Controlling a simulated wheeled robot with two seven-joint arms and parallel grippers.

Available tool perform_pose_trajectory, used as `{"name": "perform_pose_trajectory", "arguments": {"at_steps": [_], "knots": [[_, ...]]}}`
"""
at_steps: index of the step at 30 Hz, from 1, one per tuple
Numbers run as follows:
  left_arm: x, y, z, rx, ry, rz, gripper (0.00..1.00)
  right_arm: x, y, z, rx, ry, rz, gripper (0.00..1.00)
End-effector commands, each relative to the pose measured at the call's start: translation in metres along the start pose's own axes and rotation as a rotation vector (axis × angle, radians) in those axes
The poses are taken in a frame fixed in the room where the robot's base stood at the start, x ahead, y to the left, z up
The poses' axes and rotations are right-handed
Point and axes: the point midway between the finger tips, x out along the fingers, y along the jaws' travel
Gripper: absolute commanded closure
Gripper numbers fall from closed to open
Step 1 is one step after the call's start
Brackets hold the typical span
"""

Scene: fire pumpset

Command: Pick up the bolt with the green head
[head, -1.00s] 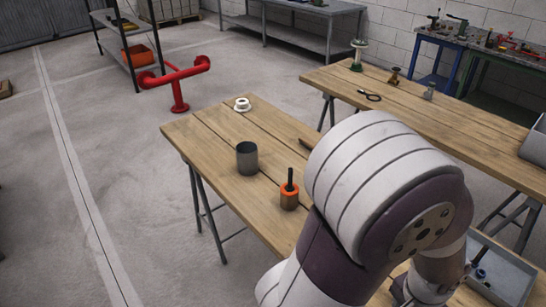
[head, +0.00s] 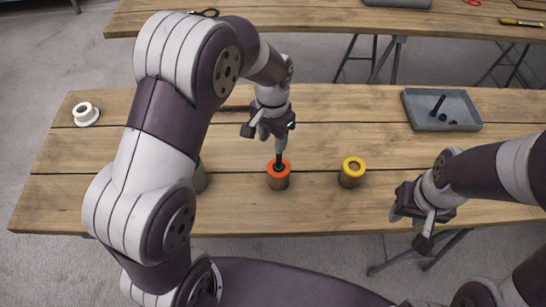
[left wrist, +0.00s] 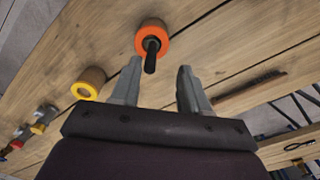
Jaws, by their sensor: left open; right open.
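No green bolt head can be made out in the current views. A dark bolt (left wrist: 151,58) stands upright in an orange-topped cylinder (head: 278,180) on the near wooden table; the cylinder also shows in the left wrist view (left wrist: 154,31). My left gripper (head: 272,142) is above and beside this bolt. In the left wrist view my left gripper (left wrist: 160,70) is open, and the bolt appears between and beyond its fingertips, not clasped. Another dark bolt (head: 438,105) lies in a grey tray (head: 415,117). My right gripper (head: 414,226) is open and empty near the table's front edge.
A yellow-topped cylinder (head: 352,174) stands right of the orange one. A white flanged ring (head: 86,114) sits at the table's left. A grey cylinder (head: 201,178) is mostly hidden behind my left arm. The wood between the yellow-topped cylinder and tray is clear.

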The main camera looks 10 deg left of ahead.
Motion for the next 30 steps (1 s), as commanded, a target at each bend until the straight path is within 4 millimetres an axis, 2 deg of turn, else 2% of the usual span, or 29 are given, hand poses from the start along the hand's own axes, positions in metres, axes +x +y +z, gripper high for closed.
{"name": "perform_pose_trajectory", "arguments": {"at_steps": [5, 12, 20, 24, 30], "knots": [[0.02, 0.002, -0.001, 0.0, 0.0, 0.0, 0.55, -0.005, 0.0, -0.001, 0.0, 0.0, 0.0, 0.59], [0.061, 0.006, -0.004, -0.002, 0.001, -0.001, 0.55, -0.013, 0.0, -0.002, 0.0, 0.0, 0.0, 0.59], [0.067, 0.005, -0.004, -0.002, 0.004, -0.002, 0.55, -0.013, 0.0, -0.002, 0.0, 0.0, 0.0, 0.59], [0.067, 0.005, -0.004, -0.002, 0.004, -0.002, 1.0, -0.013, 0.0, -0.002, 0.0, 0.0, 0.0, 0.59], [0.066, 0.005, -0.005, -0.002, 0.005, -0.002, 1.0, -0.013, 0.0, -0.002, 0.0, 0.0, 0.0, 0.59]]}}
